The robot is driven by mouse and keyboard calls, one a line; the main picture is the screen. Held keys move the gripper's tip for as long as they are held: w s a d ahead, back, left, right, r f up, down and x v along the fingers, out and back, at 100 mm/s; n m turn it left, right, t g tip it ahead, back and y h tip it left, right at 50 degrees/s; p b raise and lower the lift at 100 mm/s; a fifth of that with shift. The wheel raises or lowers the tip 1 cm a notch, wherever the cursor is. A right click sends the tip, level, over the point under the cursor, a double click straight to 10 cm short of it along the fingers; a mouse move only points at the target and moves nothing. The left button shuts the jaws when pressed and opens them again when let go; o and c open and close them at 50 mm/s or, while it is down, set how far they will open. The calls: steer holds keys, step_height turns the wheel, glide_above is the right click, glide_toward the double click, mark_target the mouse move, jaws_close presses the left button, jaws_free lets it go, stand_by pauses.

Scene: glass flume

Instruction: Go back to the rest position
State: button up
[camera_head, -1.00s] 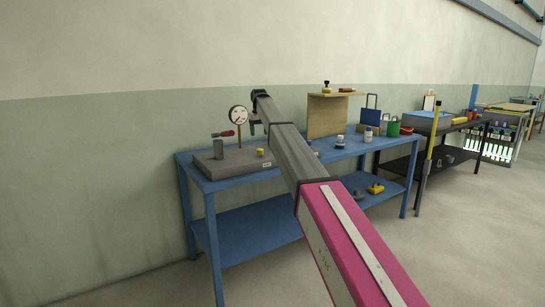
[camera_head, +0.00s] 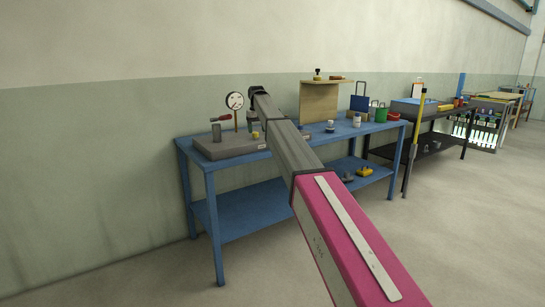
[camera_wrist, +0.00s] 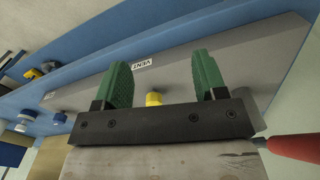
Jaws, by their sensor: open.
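My arm reaches over the blue bench (camera_head: 197,178) in the head view. My gripper (camera_wrist: 162,80) shows in the wrist view as two green fingers held apart, with nothing gripped. It is over the grey block (camera_head: 212,150), which has a "VENT" label in the wrist view. A small yellow knob (camera_wrist: 153,99) on the block appears between the fingers; I cannot tell how far below them it is. In the head view my arm partly hides the gripper.
A dial gauge (camera_head: 235,101) and a red-handled clamp (camera_head: 217,128) stand close to the gripper. A wooden stand (camera_head: 318,103) is farther right on the bench. A yellow-topped post (camera_head: 415,135) stands before the black table (camera_head: 440,140). Floor in front is open.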

steer(key=s+d+f+m, duration=0.1)
steer(key=s+d+f, duration=0.8)
steer(key=f, duration=0.4)
steer(key=s+d+f+m, duration=0.1)
steer(key=s+d+f, duration=0.5)
steer(key=s+f, duration=0.55)
steer(key=s+d+f+m, duration=0.1)
steer(key=s+d+f, duration=0.3)
steer(key=s, duration=0.6)
steer(key=s+d+f, duration=0.4)
steer(key=s+f, duration=0.3)
steer(key=s, duration=0.3)
steer(key=s+d+f+m, duration=0.1)
steer(key=s+d+f, duration=0.2)
steer(key=s, duration=0.7)
step_height(320, 180, down, 2)
steer(key=shift+s+d+f+m, duration=0.2)
steer(key=shift+s+d+m, duration=0.1)
steer(key=shift+s+d, duration=0.1)
